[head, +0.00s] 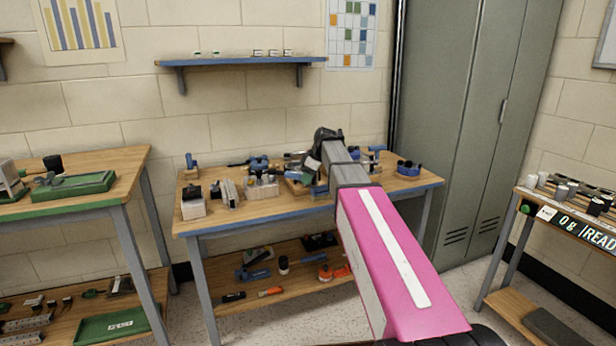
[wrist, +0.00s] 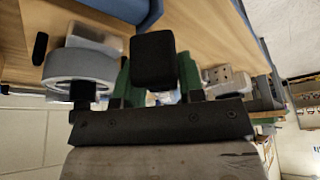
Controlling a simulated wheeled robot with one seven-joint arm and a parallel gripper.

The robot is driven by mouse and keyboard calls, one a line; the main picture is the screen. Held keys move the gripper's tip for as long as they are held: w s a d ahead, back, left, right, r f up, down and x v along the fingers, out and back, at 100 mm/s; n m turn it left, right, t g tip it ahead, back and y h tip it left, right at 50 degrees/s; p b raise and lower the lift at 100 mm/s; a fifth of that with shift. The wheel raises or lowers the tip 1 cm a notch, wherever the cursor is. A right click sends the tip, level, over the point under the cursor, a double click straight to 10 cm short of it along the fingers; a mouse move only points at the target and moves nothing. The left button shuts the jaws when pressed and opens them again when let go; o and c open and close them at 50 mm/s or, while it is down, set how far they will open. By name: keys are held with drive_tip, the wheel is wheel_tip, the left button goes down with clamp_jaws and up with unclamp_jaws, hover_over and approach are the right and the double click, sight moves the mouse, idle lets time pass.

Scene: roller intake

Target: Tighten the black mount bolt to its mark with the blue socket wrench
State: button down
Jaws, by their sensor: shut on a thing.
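In the head view my arm reaches over the middle workbench, and my gripper (head: 308,172) is low among the tools, mostly hidden by the wrist. In the wrist view my gripper (wrist: 156,82) has green fingers closed on a black block-shaped piece (wrist: 153,58). I cannot tell whether this piece is the grip of the blue socket wrench. A blue part (wrist: 120,8) shows at the top of the wrist view. I cannot pick out the black mount bolt or its mark in either view.
The workbench (head: 262,216) carries several small fixtures along its top, close around my gripper. A blue ring-shaped holder (head: 408,168) stands at its right end. In the wrist view a grey round part (wrist: 78,65) is left of the fingers. A tall locker (head: 462,120) stands to the right.

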drive_tip(key=shift+f, duration=0.3)
drive_tip(key=shift+s+a+m+t+h, duration=0.15)
drive_tip(key=shift+s+a+m, duration=0.25)
drive_tip(key=shift+s+m, duration=0.2)
drive_tip(key=shift+s+a+m+t+h, duration=0.1)
drive_tip(key=shift+s+a+m+t, duration=0.1)
drive_tip(key=shift+s+a+m, duration=0.3)
drive_tip(key=shift+s+a+m+t+h, duration=0.15)
drive_tip(key=shift+s+a+m, duration=0.1)
drive_tip(key=shift+s+m, duration=0.45)
drive_tip(key=shift+s, duration=0.1)
drive_tip(key=shift+s+a+m+t+h, duration=0.4)
drive_tip(key=shift+s+a+m+t, duration=0.1)
drive_tip(key=shift+s+a+m, duration=1.1)
drive_tip(key=shift+w+a, duration=0.1)
drive_tip(key=shift+a, duration=0.05)
